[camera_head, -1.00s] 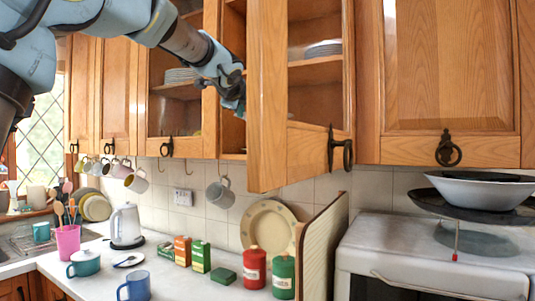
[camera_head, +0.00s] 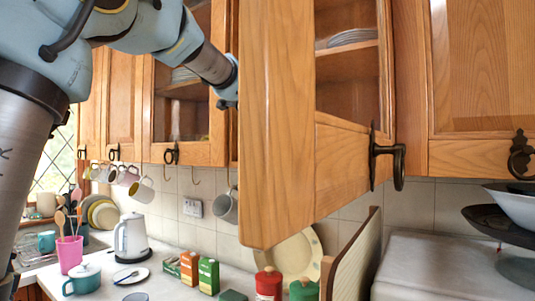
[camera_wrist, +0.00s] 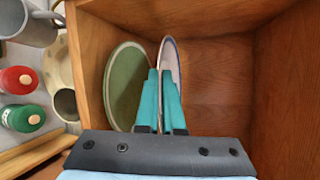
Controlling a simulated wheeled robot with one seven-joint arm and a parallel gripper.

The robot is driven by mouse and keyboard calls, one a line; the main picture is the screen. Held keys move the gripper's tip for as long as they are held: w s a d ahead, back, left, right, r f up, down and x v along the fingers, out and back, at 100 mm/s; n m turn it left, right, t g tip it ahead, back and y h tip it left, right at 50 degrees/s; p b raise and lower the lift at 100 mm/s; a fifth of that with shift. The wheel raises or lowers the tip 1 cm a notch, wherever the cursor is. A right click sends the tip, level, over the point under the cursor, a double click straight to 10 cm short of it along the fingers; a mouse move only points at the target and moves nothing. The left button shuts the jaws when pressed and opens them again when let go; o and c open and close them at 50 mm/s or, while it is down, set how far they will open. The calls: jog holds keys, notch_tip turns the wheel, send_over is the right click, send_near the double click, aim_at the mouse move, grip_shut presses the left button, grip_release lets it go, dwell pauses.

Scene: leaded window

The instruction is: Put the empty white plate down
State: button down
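In the wrist view, a white plate with a dark blue rim (camera_wrist: 171,56) stands nearly edge-on inside a wooden cabinet compartment. My gripper (camera_wrist: 160,72) has its two teal fingers close together, one on each side of this plate, and appears shut on it. A green round plate (camera_wrist: 124,88) stands just left of the fingers, its face visible. The lower part of the white plate is hidden by the fingers. In the head view my gripper and the held plate are hidden behind the open cabinet door.
The open cabinet door (camera_head: 278,120) juts out beside my arm. Stacked plates (camera_head: 352,38) sit on a shelf behind its glass. Mugs hang below the cabinets. The counter holds a kettle (camera_head: 131,236), boxes, canisters (camera_head: 268,284) and a teal pot (camera_head: 82,279). Bowls (camera_head: 515,205) stand above the white stove (camera_head: 440,265).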

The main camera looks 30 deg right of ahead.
notch_tip(320, 180, down, 6)
jog(key=b, duration=0.3)
jog(key=shift+f, duration=0.2)
jog(key=shift+r, duration=0.1)
jog(key=c, duration=1)
grip_release()
jog(key=shift+c, duration=0.2)
